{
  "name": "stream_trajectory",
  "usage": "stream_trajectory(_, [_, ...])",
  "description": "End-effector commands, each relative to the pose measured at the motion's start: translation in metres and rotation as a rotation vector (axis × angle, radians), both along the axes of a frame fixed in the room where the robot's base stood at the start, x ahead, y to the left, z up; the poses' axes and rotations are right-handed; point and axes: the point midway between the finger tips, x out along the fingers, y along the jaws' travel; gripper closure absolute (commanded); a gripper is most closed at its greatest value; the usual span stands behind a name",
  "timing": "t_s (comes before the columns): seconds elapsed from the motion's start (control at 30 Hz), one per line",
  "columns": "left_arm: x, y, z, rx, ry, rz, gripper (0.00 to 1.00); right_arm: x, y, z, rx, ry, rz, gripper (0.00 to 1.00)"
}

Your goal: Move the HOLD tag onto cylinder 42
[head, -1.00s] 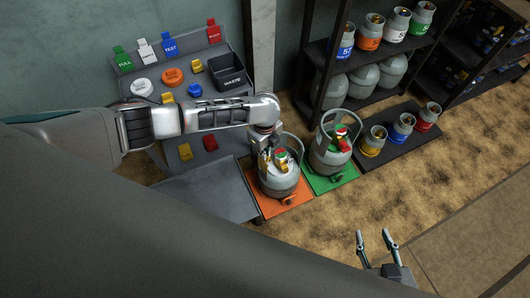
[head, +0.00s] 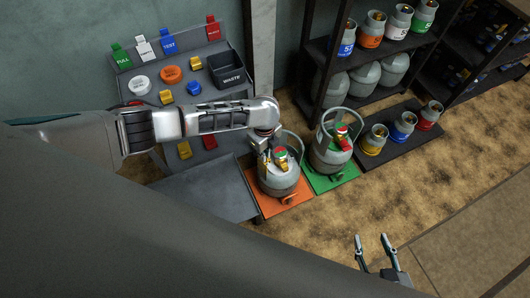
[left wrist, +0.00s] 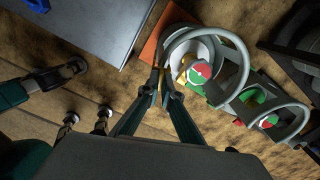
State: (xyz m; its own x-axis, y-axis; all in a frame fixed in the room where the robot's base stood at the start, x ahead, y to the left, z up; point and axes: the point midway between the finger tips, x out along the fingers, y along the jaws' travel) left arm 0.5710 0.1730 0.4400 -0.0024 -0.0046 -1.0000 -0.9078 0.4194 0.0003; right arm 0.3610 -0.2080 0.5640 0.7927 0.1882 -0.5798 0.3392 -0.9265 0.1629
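A grey cylinder (head: 279,184) with a ring handle stands on an orange mat; it also shows in the left wrist view (left wrist: 204,50). A second grey cylinder (head: 326,157) stands on a green mat with a red tag (head: 345,145) at its top. I cannot read which one is 42. My left gripper (left wrist: 162,92) is at the first cylinder's handle. Its fingertips are drawn together on a thin yellow piece (left wrist: 163,86), which looks like a tag seen edge-on; its lettering is unreadable. Whether it touches the handle is unclear. My right gripper (head: 373,246) is open and empty over the floor.
A sloped grey board holds coloured tags, round discs and a black WASTE bin (head: 227,70). A dark shelf with small cylinders and a low platform (head: 415,146) stand to the right. A grey table surface (head: 205,190) lies left of the orange mat (head: 286,206).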

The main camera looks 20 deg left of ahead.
Motion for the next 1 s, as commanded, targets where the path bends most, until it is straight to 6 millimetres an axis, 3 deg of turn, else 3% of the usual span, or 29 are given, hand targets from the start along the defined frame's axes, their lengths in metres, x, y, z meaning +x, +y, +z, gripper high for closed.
stream_trajectory(0.93, [0.000, 0.000, -0.020, 0.000, 0.000, 0.000, 1.00, -0.009, 0.001, -0.016, 0.002, 0.028, -0.002, 0.60])
stream_trajectory(1.0, [0.000, 0.000, -0.020, 0.000, 0.000, 0.000, 0.83, -0.009, 0.001, -0.016, 0.002, 0.028, -0.002, 0.60])
